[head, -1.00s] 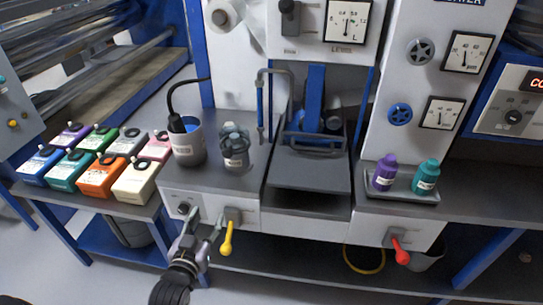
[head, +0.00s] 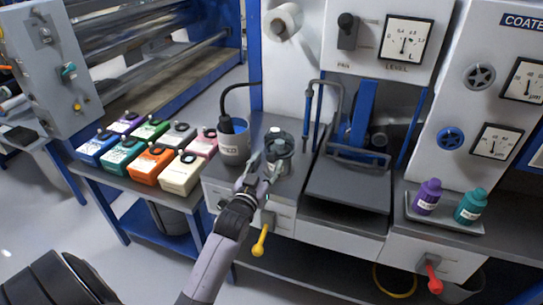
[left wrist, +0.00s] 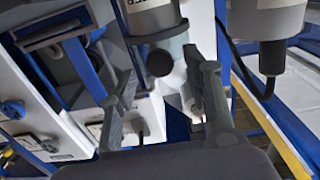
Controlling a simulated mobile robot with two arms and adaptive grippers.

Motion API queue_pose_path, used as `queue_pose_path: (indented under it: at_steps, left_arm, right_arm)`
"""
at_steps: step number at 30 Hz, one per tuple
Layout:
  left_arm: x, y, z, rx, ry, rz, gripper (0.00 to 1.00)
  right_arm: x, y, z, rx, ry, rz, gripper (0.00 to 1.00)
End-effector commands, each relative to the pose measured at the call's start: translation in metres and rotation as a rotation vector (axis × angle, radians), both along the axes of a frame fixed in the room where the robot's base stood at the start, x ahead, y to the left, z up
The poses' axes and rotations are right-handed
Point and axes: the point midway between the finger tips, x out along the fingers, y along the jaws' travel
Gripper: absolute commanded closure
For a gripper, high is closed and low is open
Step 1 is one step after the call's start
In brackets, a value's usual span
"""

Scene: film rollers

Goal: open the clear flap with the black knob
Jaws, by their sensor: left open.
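The clear flap (head: 281,142) covers the top of a small grey container on the bench. Its black knob (head: 275,130) sits on top; the knob also shows as a dark ball in the left wrist view (left wrist: 159,62). My left gripper (head: 266,164) is open and empty, in front of the container in the head view and partly over it. In the left wrist view its fingers (left wrist: 166,84) spread to either side, with the knob between and beyond them. I cannot tell any contact. The flap looks closed. My right gripper is not in view.
A grey cup (head: 233,142) with a black cable stands just left of the container. A dark pan (head: 347,185) lies to the right. A yellow lever (head: 260,241) hangs below the bench front. Several coloured cartons (head: 181,174) stand on the left table.

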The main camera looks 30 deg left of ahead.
Motion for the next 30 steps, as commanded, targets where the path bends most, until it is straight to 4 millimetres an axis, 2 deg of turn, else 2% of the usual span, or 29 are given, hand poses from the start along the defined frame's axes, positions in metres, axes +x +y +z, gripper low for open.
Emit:
queue_pose_path:
  at_steps: [3,7,18,30]
  left_arm:
    - [0.019,0.005,0.001,0.000,-0.001,0.000,0.55]
    - [0.031,0.008,0.001,0.000,-0.002,0.000,0.55]
    - [0.037,0.009,0.000,0.000,0.000,0.000,0.55]
    - [0.036,0.009,0.000,0.000,0.000,0.000,0.81]
  right_arm:
    - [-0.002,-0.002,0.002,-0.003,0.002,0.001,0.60]
    - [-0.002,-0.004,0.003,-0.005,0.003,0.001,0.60]
    - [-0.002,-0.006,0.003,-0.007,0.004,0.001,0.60]
    - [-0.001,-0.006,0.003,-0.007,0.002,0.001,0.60]
